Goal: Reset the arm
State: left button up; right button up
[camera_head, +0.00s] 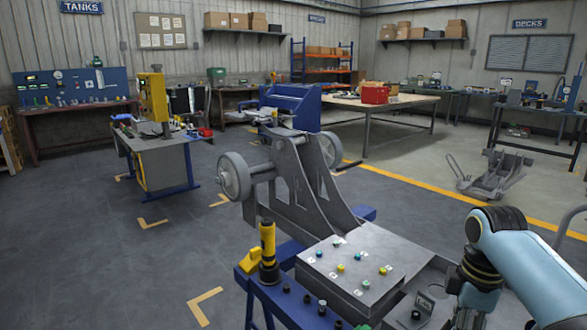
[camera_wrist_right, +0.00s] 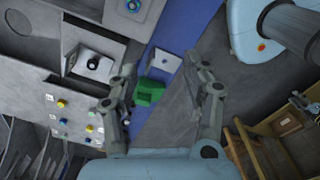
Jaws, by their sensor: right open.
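My right arm (camera_head: 520,255), light blue with a dark wrist, comes in from the right in the head view, its gripper not clearly seen there. In the right wrist view my right gripper (camera_wrist_right: 164,78) is open, its two grey fingers spread apart with nothing held between them. A green block (camera_wrist_right: 150,92) shows in the gap between the fingers, beyond them on or beside a blue beam (camera_wrist_right: 178,35); I cannot tell how far off it is. My left gripper is in neither view.
A grey panel with several small coloured knobs (camera_head: 345,262) lies left of my arm. A yellow-and-black tool (camera_head: 267,245) stands upright on the blue bench. A wheeled grey chassis frame (camera_head: 290,175) rises behind. A wooden crate (camera_wrist_right: 265,150) is at lower right in the wrist view. Open floor (camera_head: 100,240) lies left.

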jog(key=s+a+r+m+t, duration=0.1)
jog(key=s+r+m, duration=0.25)
jog(key=s, duration=0.45)
jog(key=s+a+r+m+t, duration=0.1)
jog(key=s+r+m, duration=0.1)
jog(key=s+m, duration=0.5)
jog(key=s+a+r+m+t, duration=0.1)
jog(key=s+r+m, duration=0.15)
jog(key=s, duration=0.75)
notch_tip(320, 180, down, 30)
jog(key=s+d+g+h+b, duration=0.1)
jog(key=s+d+b, duration=0.2)
jog(key=b, duration=0.1)
pick_arm(q)
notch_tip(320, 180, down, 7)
jog(key=b, duration=0.2)
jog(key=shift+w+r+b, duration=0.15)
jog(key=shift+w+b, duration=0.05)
jog(key=shift+b, duration=0.15)
pick_arm(e)
jog(key=s+f+g, duration=0.1)
jog(key=s+f, duration=1.7)
jog(key=shift+d+f, duration=0.3)
jog(key=shift+f, duration=0.1)
